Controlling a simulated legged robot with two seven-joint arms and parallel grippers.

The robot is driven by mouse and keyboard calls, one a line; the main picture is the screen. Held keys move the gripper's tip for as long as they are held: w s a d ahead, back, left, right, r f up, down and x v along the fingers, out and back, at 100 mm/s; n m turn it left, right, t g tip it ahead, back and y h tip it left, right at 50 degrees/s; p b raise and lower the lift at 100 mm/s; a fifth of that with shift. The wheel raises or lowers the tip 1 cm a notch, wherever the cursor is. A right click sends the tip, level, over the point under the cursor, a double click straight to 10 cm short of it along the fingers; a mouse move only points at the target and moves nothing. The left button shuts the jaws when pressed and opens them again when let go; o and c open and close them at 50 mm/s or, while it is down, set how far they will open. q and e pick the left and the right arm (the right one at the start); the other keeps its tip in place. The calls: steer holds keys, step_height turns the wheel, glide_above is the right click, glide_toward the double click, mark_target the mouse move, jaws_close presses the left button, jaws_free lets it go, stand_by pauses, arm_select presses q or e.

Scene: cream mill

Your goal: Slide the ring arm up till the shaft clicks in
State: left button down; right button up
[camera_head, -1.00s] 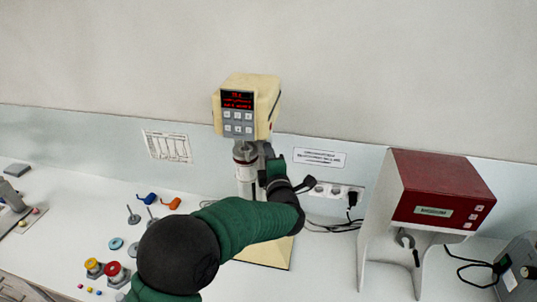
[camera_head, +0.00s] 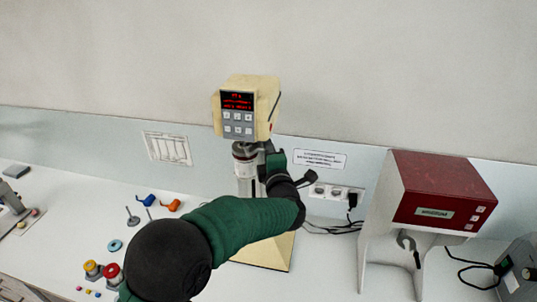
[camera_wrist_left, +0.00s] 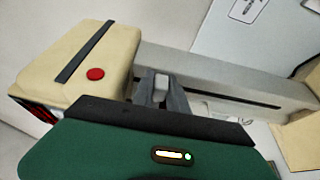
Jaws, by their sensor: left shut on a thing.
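The cream mill (camera_head: 263,98) stands at the back middle, with a lit red display and grey buttons on its head. Below the head, a metal cylinder with a dark band (camera_head: 243,153) stands in front of the column. My left gripper (camera_head: 268,165) is at the right side of the column, just under the head, shut on part of the ring arm. In the left wrist view, the fingers (camera_wrist_left: 161,92) close around a small grey piece beside the slotted grey column (camera_wrist_left: 225,82). The ring and the shaft's upper end are hard to make out. My right gripper is out of view.
A dark-knobbed lever (camera_head: 308,178) sticks out right of my gripper. A socket strip (camera_head: 336,192) with cables lies behind. A red-topped machine (camera_head: 440,190) stands at right. Jars (camera_head: 112,271) and small loose parts lie at left on the white bench.

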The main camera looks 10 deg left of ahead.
arm_select(q)
steer(key=c, duration=1.4)
jaws_free()
steer(key=shift+r, duration=0.8)
steer(key=shift+c, duration=0.2)
steer(key=shift+o, duration=0.6)
steer(key=shift+f, duration=0.15)
